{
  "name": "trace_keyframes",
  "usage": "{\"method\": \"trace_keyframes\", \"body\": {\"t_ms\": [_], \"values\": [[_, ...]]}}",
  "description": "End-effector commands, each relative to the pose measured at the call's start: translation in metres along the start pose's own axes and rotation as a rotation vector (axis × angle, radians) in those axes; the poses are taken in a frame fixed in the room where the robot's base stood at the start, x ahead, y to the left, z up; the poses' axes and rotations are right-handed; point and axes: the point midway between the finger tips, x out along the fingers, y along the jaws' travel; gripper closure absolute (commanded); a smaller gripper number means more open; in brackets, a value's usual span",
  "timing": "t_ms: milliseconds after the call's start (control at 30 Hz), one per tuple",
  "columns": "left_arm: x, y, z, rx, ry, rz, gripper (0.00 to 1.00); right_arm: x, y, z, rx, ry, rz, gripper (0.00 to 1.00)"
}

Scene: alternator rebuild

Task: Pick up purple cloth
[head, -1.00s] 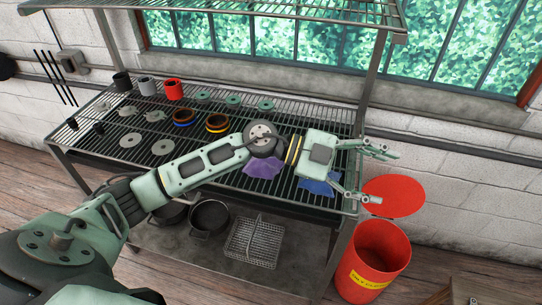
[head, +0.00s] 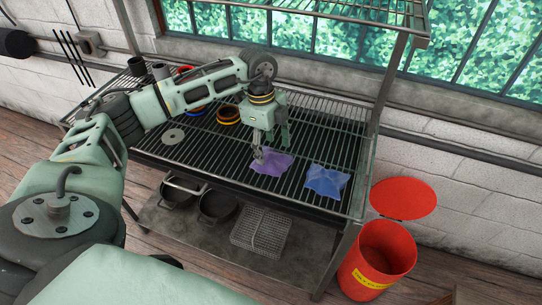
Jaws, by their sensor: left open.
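The purple cloth (head: 274,164) lies crumpled on the slatted rack near its front edge. My left gripper (head: 262,157) points down at the left part of the cloth, with its fingertips at or just above it. It is open. The fingers hide a bit of the cloth's left side, and I cannot tell whether they touch it. My right gripper is not in view.
A blue cloth (head: 325,181) lies to the right on the rack (head: 225,158). A black-and-orange ring (head: 228,115) and a metal disc (head: 173,136) lie to the left. A red bin (head: 378,262) with its lid (head: 403,198) open stands right of the rack. Pots and a wire basket (head: 260,232) sit below.

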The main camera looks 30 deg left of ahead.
Motion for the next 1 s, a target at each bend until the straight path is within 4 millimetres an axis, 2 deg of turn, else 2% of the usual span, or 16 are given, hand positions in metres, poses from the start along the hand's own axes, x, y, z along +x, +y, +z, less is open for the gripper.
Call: {"method": "trace_keyframes", "body": {"t_ms": [33,200,467,1000], "values": [[0.004,-0.001,0.001,-0.001,0.0,0.005,0.39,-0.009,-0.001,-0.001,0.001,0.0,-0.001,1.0],[0.026,-0.001,0.001,0.001,0.002,0.002,0.39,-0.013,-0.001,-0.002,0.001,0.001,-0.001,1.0],[0.03,-0.002,0.001,0.002,0.002,-0.001,0.39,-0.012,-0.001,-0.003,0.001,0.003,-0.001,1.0],[0.03,-0.002,0.001,0.002,0.002,-0.001,0.85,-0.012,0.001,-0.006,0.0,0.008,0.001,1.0]]}}
